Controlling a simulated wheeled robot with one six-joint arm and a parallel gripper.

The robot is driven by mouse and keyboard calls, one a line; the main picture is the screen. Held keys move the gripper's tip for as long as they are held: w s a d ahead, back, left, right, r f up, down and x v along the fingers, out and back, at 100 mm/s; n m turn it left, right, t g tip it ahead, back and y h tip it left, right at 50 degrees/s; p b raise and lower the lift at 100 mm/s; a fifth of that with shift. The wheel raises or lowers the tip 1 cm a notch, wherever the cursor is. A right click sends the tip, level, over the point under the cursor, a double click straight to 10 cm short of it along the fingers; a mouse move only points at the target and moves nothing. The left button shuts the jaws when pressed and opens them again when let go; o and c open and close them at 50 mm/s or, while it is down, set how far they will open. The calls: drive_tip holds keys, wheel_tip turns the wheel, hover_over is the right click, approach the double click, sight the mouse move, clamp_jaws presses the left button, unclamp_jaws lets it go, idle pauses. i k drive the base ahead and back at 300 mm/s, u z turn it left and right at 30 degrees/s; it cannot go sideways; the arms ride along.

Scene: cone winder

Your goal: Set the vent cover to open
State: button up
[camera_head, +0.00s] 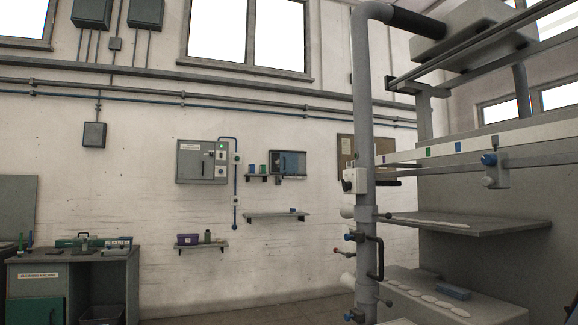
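I cannot single out a vent cover with certainty. The machine on the right has a thick grey vertical pipe (363,120) with a dark sleeve (416,22) at its top, leading to a pale box. On the pipe sit a white switch box (354,181), a dark bar handle (379,258) and several small knobs, including a blue one (351,237). A small unit with a blue knob (489,160) hangs on the machine's rail. Whether any of these belongs to the vent cover, I cannot tell. My gripper is not in view.
A grey control cabinet (202,161) and a blue-fronted box (288,163) hang on the back wall, with small shelves (276,217) below. A cleaning bench (70,285) stands at lower left. Bare floor (260,312) shows between bench and machine.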

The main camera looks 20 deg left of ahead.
sight(288, 161)
drive_tip(key=u, duration=0.55)
drive_tip(key=k, duration=0.65)
drive_tip(key=u, duration=0.55)
drive_tip(key=i, duration=3.15)
drive_tip(key=z, duration=0.25)
drive_tip(key=i, duration=1.8)
drive_tip(key=z, duration=0.25)
drive_tip(key=i, duration=1.9)
drive_tip(key=z, duration=0.35)
drive_tip(key=i, duration=2)
drive_tip(key=z, duration=0.1)
